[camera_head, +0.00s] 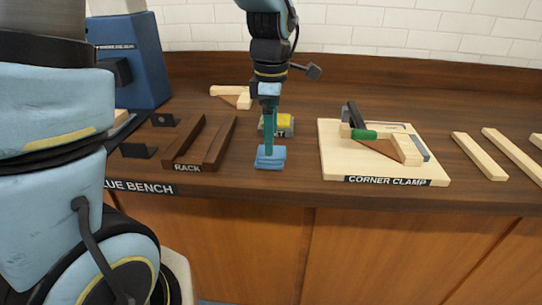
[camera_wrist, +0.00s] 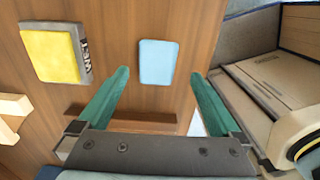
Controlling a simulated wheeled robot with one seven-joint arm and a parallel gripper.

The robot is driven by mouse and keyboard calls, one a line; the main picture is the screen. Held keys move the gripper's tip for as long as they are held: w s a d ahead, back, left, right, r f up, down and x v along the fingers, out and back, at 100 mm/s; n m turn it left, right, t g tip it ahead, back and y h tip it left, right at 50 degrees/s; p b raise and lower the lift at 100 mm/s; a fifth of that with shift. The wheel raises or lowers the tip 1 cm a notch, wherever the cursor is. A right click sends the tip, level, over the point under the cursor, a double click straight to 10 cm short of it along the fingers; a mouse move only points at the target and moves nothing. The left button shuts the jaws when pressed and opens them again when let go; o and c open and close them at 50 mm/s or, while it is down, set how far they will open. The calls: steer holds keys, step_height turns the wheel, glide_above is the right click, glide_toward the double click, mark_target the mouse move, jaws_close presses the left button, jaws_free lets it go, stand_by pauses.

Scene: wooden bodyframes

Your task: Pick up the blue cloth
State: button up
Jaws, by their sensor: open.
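The blue cloth (camera_head: 272,163) lies folded on the bench top near its front edge, between the rack and the corner clamp board. In the wrist view the cloth (camera_wrist: 159,62) is a flat light-blue rectangle, framed between the two teal fingers. My gripper (camera_head: 267,148) points down over the cloth and hides part of it in the head view. In the wrist view my gripper (camera_wrist: 160,76) is open, with nothing held between its fingers. The exact gap between fingertips and cloth is hard to tell.
A yellow sponge block (camera_head: 285,124) labelled WET sits just behind the cloth. The dark rack (camera_head: 212,150) stands to the left. The corner clamp board (camera_head: 335,160) is to the right, with loose wood strips (camera_head: 480,157) beyond. A blue machine (camera_head: 140,62) stands at the back left.

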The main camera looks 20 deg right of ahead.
steer(key=shift+w+f+p, duration=0.1)
steer(key=shift+f+p, duration=0.6)
steer(key=shift+f, duration=2.05)
steer(key=shift+c, duration=0.2)
steer(key=c, duration=1.4)
step_height(320, 180, up, 10)
steer(key=shift+r+b, duration=0.1)
steer(key=shift+b, duration=0.6)
